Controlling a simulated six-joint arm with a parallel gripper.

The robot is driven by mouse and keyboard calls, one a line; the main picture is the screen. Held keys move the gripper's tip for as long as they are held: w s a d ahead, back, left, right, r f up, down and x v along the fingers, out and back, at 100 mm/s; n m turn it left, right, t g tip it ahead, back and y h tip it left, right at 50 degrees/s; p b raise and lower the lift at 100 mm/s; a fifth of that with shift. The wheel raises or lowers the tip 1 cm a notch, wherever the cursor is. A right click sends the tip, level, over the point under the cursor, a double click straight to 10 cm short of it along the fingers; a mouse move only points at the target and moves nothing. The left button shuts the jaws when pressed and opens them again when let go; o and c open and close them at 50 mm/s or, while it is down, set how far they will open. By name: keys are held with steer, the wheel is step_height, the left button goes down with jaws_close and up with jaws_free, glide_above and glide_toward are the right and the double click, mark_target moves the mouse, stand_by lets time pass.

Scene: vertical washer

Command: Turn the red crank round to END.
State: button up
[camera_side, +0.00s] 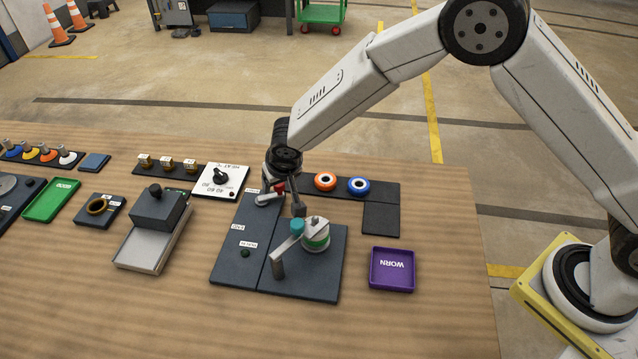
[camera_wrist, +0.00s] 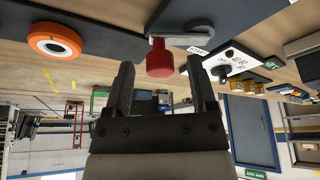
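The red crank knob (camera_side: 280,187) stands on a grey crank arm (camera_side: 267,199) at the far end of a dark panel (camera_side: 233,269). In the wrist view the red knob (camera_wrist: 160,57) shows between the two fingertips, with gaps on both sides. The grey arm (camera_wrist: 185,40) reaches right from it, close to a START label (camera_wrist: 201,50). My gripper (camera_wrist: 160,80) is open and empty, with its fingers pointing at the knob. A small white label (camera_side: 238,227), possibly END, lies nearer on the panel.
A fixture with a teal knob (camera_side: 297,226) and a green-banded cylinder (camera_side: 316,235) stands close in front of my gripper. Orange (camera_side: 325,181) and blue (camera_side: 358,186) rings sit to the right. A white dial panel (camera_side: 220,180) is to the left, a purple tray (camera_side: 392,270) at front right.

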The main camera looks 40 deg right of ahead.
mark_target(283, 185)
steer(key=shift+r, duration=0.15)
steer(key=v, duration=0.7)
steer(key=shift+s+r, duration=0.2)
stand_by(0.6)
steer(key=n, duration=0.3)
steer(key=w+n+g, duration=0.1)
steer(key=n, duration=0.3)
steer(key=w+d+n+g, duration=0.1)
steer(key=n, duration=0.3)
steer(key=shift+w, duration=0.2)
steer(key=n, duration=0.3)
steer(key=n+g, duration=0.1)
steer(key=n, duration=0.1)
steer(key=shift+w+r+n, duration=0.1)
steer(key=shift+w+n, duration=0.2)
steer(key=shift+w, duration=0.05)
steer(key=n, duration=0.2)
steer(key=n+g, duration=0.1)
steer(key=n, duration=0.2)
steer(key=shift+w+a+r+n+y, duration=0.2)
steer(key=shift+a+r+n+y, duration=0.1)
steer(key=shift+n, duration=0.1)
